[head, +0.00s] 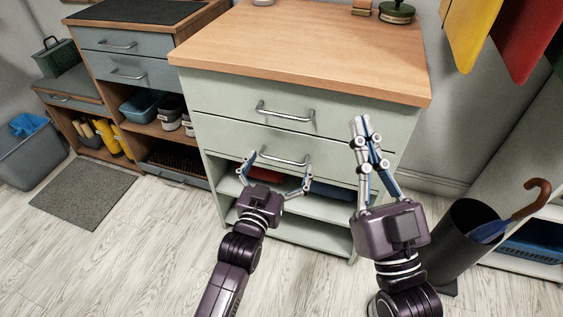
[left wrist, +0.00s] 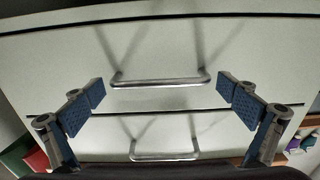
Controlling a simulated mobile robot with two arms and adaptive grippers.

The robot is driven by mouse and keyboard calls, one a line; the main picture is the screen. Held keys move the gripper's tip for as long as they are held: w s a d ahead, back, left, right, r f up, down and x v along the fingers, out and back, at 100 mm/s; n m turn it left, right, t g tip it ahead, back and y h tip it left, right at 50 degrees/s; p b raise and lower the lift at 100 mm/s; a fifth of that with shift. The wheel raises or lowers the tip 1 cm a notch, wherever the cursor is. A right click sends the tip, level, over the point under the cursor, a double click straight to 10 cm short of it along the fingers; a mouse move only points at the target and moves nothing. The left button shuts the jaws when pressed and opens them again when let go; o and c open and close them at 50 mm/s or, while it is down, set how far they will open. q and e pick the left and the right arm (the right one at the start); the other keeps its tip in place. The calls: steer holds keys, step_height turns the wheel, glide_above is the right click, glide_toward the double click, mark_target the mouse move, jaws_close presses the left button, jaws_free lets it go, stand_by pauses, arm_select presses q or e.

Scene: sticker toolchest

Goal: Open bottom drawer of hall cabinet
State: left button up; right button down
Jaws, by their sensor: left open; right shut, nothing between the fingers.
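The hall cabinet (head: 220,95) is pale green with a wooden top, and two drawers sit above open shelves. The bottom drawer (head: 222,132) looks closed, and its metal bar handle (head: 285,159) runs sideways. The top drawer handle (head: 285,112) is above it. My left gripper (head: 279,164) is open in front of the bottom drawer. In the left wrist view, which looks upside down, the bottom drawer handle (left wrist: 160,83) lies lengthwise between the spread fingers, with small gaps at both ends. My right gripper (head: 360,119) is shut and empty, raised before the cabinet's right side.
A black bin (head: 462,240) with a cane-handled umbrella stands at the right. A grey-blue cabinet (head: 150,75) with shoes adjoins on the left. A grey mat (head: 85,195) lies on the floor. Yellow and red cloths (head: 515,45) hang at upper right.

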arm_select(q)
steer(key=shift+w, duration=0.25)
arm_select(e)
steer(key=shift+s+r+t, duration=0.3)
steer(key=shift+r, duration=0.15)
